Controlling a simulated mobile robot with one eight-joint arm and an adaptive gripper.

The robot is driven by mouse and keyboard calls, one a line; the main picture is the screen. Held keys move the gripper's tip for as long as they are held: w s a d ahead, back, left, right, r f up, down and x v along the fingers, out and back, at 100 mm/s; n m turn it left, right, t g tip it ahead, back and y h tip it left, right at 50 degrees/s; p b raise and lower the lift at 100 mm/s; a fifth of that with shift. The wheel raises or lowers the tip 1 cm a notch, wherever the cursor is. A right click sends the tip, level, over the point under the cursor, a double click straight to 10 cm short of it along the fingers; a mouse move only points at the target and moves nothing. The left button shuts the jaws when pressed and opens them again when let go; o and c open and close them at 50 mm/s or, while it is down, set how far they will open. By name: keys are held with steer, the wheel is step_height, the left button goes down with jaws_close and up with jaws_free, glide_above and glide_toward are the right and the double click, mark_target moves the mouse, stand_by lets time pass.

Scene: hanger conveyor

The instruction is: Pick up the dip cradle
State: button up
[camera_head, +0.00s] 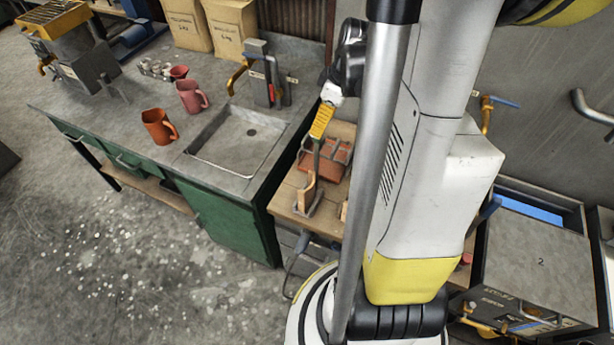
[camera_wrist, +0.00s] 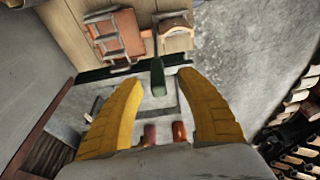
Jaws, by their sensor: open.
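What I take to be the dip cradle (camera_head: 307,194) stands on a small wooden table, with a curved brown piece on a grey base and an upright dark handle. In the wrist view its curved brown part (camera_wrist: 174,32) is at the top. A dark green upright (camera_wrist: 158,77), apparently its handle, reaches between my fingertips. My gripper (camera_wrist: 157,76) is open, with one yellow finger on each side of that upright. In the head view my gripper (camera_head: 319,127) is just above the handle. I cannot tell whether either finger touches it.
An orange-brown block with a metal frame (camera_head: 330,158) lies beside the cradle on the wooden table (camera_head: 285,203). The green bench (camera_head: 236,217) to the left has a sink (camera_head: 226,150), several mugs including an orange one (camera_head: 159,127), and a tap. My arm hides part of the table.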

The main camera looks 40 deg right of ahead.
steer(key=x, duration=0.2)
steer(key=w+x, duration=0.1)
steer(key=x, duration=0.2)
steer(key=shift+w+b, duration=0.1)
steer(key=shift+b, duration=0.2)
steer(key=shift+f, duration=0.35)
jaws_close()
